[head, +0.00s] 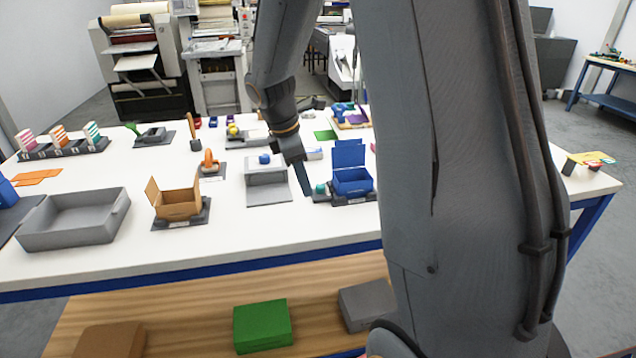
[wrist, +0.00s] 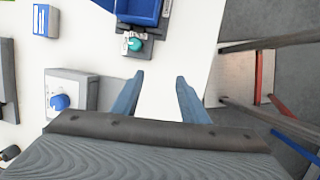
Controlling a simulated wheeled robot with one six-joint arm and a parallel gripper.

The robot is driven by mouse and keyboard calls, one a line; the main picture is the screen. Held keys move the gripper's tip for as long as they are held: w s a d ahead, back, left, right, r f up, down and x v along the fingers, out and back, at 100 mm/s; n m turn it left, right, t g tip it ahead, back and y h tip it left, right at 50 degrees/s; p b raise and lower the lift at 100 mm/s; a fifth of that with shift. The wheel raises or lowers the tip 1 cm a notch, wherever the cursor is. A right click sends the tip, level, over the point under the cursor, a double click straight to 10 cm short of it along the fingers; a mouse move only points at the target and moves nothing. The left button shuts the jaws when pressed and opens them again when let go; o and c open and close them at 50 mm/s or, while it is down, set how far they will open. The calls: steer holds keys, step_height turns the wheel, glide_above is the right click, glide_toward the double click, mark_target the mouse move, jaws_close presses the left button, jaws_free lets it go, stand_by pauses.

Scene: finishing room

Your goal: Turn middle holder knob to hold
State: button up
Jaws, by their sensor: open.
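A grey box with a blue knob (head: 264,159) stands on a grey plate (head: 269,192) near the middle of the white table. In the wrist view this blue knob (wrist: 60,102) sits on the grey box's pale face at left, beside small marks I cannot read. A teal knob (head: 321,188) is next to an open blue box (head: 351,180); it also shows in the wrist view (wrist: 134,44). No label tells which knob is the middle holder's. My gripper (wrist: 160,78) is open and empty, right of the blue knob and just below the teal one in the wrist view.
An open tan box (head: 176,204) and a grey tray (head: 75,222) stand at left. An orange looped thing (head: 209,160) is behind the tan box. The table (head: 247,238) is clear along its front edge. My arm hides the right part.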

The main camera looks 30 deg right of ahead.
mark_target(320, 185)
steer(key=w+d+n+h, duration=0.1)
steer(key=w+d+n, duration=0.3)
steer(key=w, duration=0.1)
steer(key=x, duration=0.3)
steer(key=p+x, duration=0.1)
steer(key=x, duration=0.3)
steer(key=shift+s+d, duration=0.2)
steer(key=shift+d, duration=0.05)
jaws_close()
